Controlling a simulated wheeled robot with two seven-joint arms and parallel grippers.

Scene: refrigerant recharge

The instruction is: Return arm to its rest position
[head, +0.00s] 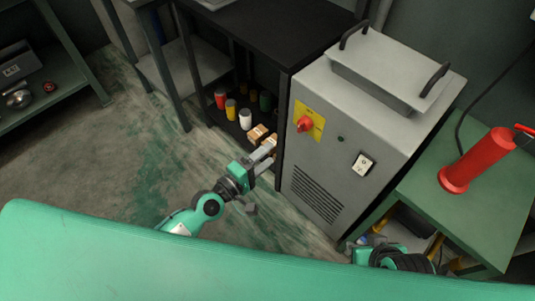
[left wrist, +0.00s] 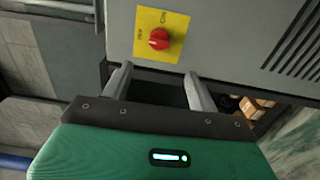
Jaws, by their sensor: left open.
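My left arm reaches in from the lower left in the head view. Its gripper (head: 264,158) is open and empty, just left of the grey machine cabinet (head: 357,130). In the left wrist view the two fingers of the left gripper (left wrist: 158,88) stand apart with nothing between them. The cabinet's red rotary switch (head: 305,124) sits on a yellow plate; the switch also shows in the left wrist view (left wrist: 159,39), just beyond the fingertips and apart from them. Part of my right arm shows at the lower right of the head view; its gripper cannot be seen.
A black shelf unit (head: 262,32) stands behind the gripper with several cans and small boxes (head: 257,133) on its lower shelf. A green table (head: 480,190) at right carries a red cylinder (head: 478,160). Open concrete floor (head: 110,150) lies to the left.

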